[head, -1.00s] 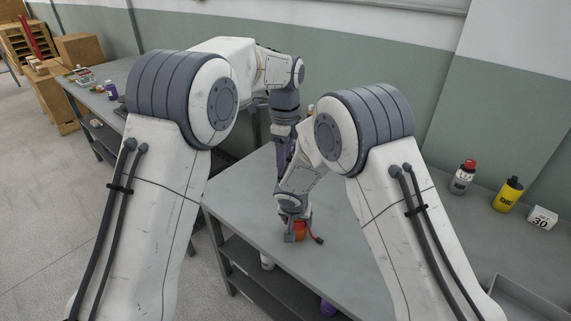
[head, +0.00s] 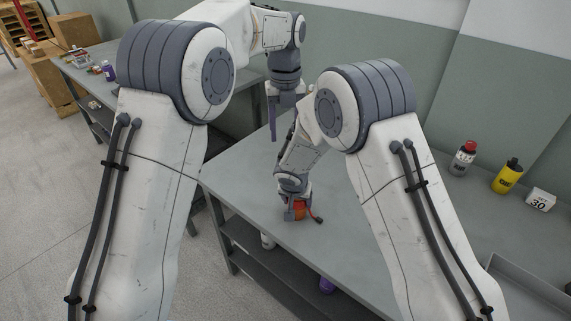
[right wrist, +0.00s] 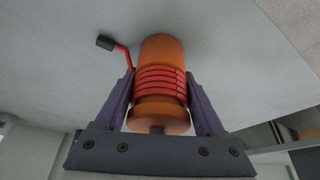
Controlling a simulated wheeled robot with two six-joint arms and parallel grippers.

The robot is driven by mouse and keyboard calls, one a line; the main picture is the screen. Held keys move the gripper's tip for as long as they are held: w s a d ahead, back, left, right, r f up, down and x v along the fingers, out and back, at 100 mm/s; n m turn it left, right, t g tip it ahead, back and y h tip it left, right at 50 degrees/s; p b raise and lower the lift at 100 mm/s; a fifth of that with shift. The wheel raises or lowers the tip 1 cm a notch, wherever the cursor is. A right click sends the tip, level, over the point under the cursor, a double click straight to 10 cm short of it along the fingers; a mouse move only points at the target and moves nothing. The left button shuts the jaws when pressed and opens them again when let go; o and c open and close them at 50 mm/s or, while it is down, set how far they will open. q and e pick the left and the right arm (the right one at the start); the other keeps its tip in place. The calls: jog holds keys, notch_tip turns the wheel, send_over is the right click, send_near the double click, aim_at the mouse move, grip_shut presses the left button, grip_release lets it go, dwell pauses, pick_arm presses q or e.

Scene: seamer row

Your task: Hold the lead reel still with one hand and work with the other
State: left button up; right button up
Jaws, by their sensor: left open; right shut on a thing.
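The lead reel (head: 299,211) is an orange spool standing on the grey table (head: 237,178). In the right wrist view the reel (right wrist: 160,52) has a red lead (right wrist: 160,80) wound round its middle. The lead's free end sticks out to the left there and ends in a black plug (right wrist: 105,42). My right gripper (right wrist: 159,88) is shut on the reel, one finger on each side; in the head view the right gripper (head: 296,208) partly hides it. My left gripper (head: 283,125) is open and empty, fingers down, above the table beyond the right forearm.
A red-capped bottle (head: 463,160), a yellow bottle (head: 508,177) and a white block marked 30 (head: 540,200) stand at the right. A grey tray (head: 530,286) is at lower right. The table's left part is clear. Another bench (head: 125,62) stands at far left.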

pick_arm(q)
notch_tip(320, 180, down, 11)
jog(key=shift+f, duration=0.1)
dwell(0.3)
jog(key=shift+c, duration=0.4)
grip_shut()
